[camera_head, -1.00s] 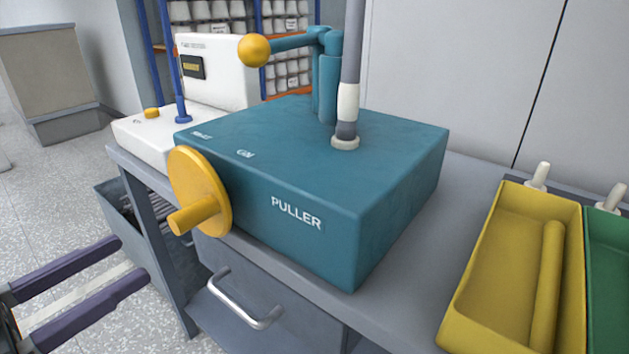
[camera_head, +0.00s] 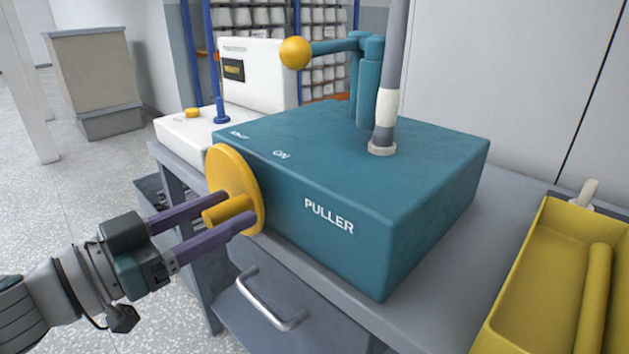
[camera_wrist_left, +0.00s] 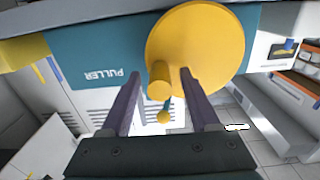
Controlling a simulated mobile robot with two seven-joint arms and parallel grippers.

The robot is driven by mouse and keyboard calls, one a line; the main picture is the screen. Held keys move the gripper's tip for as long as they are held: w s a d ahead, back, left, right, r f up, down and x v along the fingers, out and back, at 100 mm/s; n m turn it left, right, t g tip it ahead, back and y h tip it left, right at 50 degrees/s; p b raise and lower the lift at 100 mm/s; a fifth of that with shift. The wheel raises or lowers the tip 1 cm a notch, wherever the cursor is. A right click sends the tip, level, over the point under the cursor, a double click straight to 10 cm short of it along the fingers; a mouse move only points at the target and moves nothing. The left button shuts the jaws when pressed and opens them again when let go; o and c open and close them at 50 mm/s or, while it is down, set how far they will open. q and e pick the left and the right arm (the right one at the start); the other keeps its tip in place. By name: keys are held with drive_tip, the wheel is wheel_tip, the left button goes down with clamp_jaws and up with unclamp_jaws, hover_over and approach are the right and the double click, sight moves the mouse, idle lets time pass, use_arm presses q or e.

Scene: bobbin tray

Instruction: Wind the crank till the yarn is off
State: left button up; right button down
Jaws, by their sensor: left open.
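The teal box marked PULLER (camera_head: 400,215) stands on a grey bench. On its left face is the yellow crank disc (camera_head: 232,175) with a stubby yellow handle (camera_head: 222,212). My left gripper (camera_head: 222,222) is open, with its two purple fingers on either side of the handle. In the left wrist view the crank handle (camera_wrist_left: 159,84) shows between the fingers near their tips, and the crank disc (camera_wrist_left: 205,45) is behind it. I cannot tell whether a finger touches the handle. A grey spindle with a white band (camera_head: 387,105) rises from the box top. My right gripper is out of view.
A teal arm with a yellow ball (camera_head: 295,52) stands above the box. A white device (camera_head: 258,75) is behind left. A yellow bin (camera_head: 520,290) is at right on the bench (camera_head: 420,335). A drawer handle (camera_head: 268,305) juts out below the crank.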

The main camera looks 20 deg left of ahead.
use_arm(q)
clamp_jaws()
idle(0.4)
drive_tip(key=shift+f, duration=0.15)
wheel_tip(320, 180, down, 2)
drive_tip(key=m+b, duration=0.2)
drive_tip(key=m, duration=0.2)
drive_tip(key=shift+m, duration=0.4)
drive_tip(key=w+a+f+m+b, duration=0.1)
drive_tip(key=a+f+m+b, duration=0.1)
drive_tip(key=m+b, duration=0.3)
drive_tip(key=w+a+f+m+b, duration=0.1)
drive_tip(key=a+m+b, duration=0.3)
drive_tip(key=m, duration=0.9)
drive_tip(key=shift+w+f+m+b, duration=0.2)
drive_tip(key=shift+f+m+b, duration=0.2)
drive_tip(key=shift+b, duration=0.65)
drive_tip(key=shift+r, duration=0.15)
